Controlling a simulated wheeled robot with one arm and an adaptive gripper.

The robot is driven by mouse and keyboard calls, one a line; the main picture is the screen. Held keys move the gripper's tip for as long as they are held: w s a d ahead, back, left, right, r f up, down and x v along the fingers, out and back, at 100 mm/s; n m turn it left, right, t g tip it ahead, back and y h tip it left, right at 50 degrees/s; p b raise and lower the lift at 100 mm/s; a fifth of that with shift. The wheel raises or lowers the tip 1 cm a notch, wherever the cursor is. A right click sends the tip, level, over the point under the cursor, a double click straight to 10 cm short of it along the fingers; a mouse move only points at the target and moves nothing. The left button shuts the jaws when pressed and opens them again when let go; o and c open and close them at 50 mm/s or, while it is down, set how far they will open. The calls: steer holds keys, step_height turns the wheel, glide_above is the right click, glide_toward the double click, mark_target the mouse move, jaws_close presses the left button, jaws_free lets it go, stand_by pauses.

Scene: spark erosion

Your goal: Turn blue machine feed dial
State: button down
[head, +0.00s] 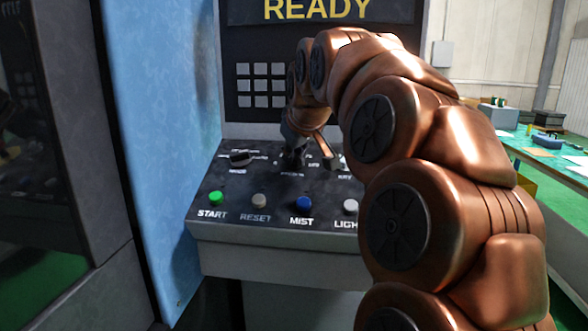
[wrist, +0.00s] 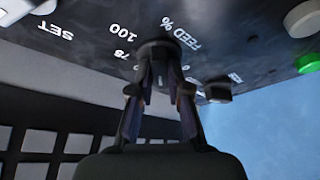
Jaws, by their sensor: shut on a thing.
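The blue machine (head: 150,120) stands at left and centre, with a dark control panel sloping out below its screen. The feed dial (wrist: 158,50) is a dark round knob beside the "FEED %" lettering in the wrist view, where the picture is upside down. My gripper (wrist: 160,75) has its two fingers at the dial, one on each side, and is shut on it. In the head view my gripper (head: 293,155) reaches down to the middle of the panel. The dial is mostly hidden there by the gripper, and its pointer cannot be made out.
A dark knob (head: 240,159) sits left of the gripper. Green START (head: 215,198), grey RESET (head: 259,200), blue MIST (head: 304,202) and white LIGHT (head: 350,206) buttons line the panel's front. A keypad (head: 261,85) is above. A green-topped table (head: 560,160) stands at right.

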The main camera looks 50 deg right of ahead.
steer(key=m+b, duration=0.1)
steer(key=m, duration=0.1)
steer(key=m+h+b, duration=0.1)
steer(key=m, duration=0.1)
steer(key=m+g+h+b, duration=0.1)
steer(key=m+b, duration=0.1)
steer(key=shift+f, duration=0.25)
steer(key=shift+r+m+g+h+b, duration=0.1)
steer(key=shift+m+g+h+b, duration=0.55)
steer(key=shift+m, duration=0.95)
steer(key=shift+r, duration=0.1)
steer(key=c, duration=1.1)
jaws_free()
steer(key=shift+a+r+t, duration=0.15)
steer(key=shift+t, duration=0.1)
steer(key=v, duration=1.1)
steer(key=shift+s+a+r, duration=0.1)
steer(key=shift+s+r, duration=0.05)
steer(key=shift+r, duration=0.2)
